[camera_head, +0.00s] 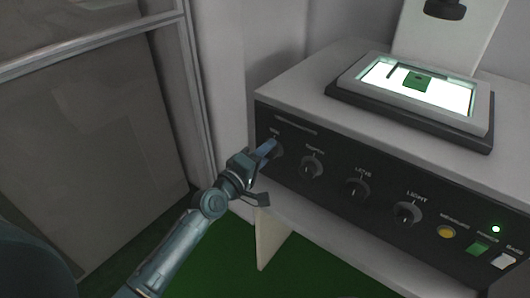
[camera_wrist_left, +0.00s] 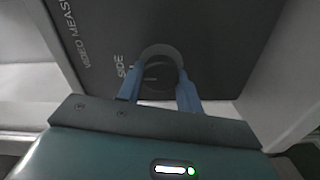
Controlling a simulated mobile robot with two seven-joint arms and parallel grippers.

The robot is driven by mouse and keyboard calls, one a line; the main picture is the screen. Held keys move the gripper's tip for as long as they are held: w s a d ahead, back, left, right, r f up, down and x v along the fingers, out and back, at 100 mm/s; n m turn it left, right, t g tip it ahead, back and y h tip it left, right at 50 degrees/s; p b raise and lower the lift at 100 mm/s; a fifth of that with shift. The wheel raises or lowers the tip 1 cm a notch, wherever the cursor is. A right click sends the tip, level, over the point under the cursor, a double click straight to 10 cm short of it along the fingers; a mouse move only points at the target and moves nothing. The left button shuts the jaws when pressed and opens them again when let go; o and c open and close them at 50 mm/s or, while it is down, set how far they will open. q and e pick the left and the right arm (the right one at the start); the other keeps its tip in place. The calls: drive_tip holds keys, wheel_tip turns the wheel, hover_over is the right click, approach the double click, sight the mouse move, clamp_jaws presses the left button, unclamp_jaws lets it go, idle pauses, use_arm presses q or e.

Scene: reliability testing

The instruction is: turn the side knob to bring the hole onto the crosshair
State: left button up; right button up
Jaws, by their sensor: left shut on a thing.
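The side knob (camera_wrist_left: 157,72) is a dark round knob with a light pointer line, beside the label "SIDE" on the black front panel. My left gripper (camera_head: 268,148) is at this leftmost knob in the head view. In the left wrist view its blue fingers (camera_wrist_left: 160,98) are shut on the knob, one on each side. A small green plate (camera_head: 417,81) lies on the lit stage (camera_head: 453,97) at the top right. Its hole is a small dark spot, too small to tell clearly. I cannot make out a crosshair. My right gripper is not in view.
A yellow button (camera_head: 446,232), a green switch (camera_head: 478,248) and a white switch (camera_head: 503,261) are at the far right. A grey cabinet (camera_head: 95,130) stands at left.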

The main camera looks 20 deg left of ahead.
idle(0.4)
use_arm(q)
drive_tip(key=o, duration=1)
drive_tip(key=b+v, duration=0.1)
drive_tip(key=v, duration=1.2)
drive_tip(key=shift+s, duration=0.1)
